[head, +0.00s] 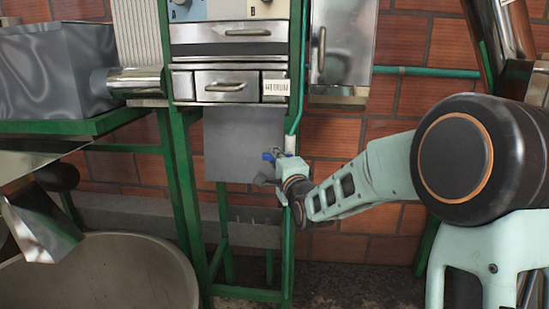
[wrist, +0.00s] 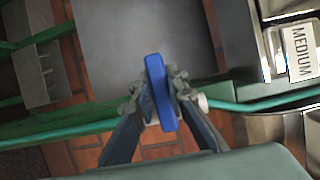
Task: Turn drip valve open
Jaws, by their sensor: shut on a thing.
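The drip valve has a blue handle (wrist: 159,88), seen in the wrist view as a long bar between the two fingers. A small blue part of the handle (head: 268,156) also shows in the head view, beside a green post. My gripper (wrist: 160,105) is shut on the blue handle, with one finger on each side. In the head view my gripper (head: 271,175) is at the valve, and the arm comes in from the right. The valve body is mostly hidden behind the handle and fingers.
A green frame (head: 180,170) carries metal drawers (head: 228,86) and a "MEDIUM" label (head: 275,87) above the valve. A grey panel (head: 230,145) hangs left of the valve. A green pipe (wrist: 260,106) runs by it. A large round basin (head: 100,275) stands lower left.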

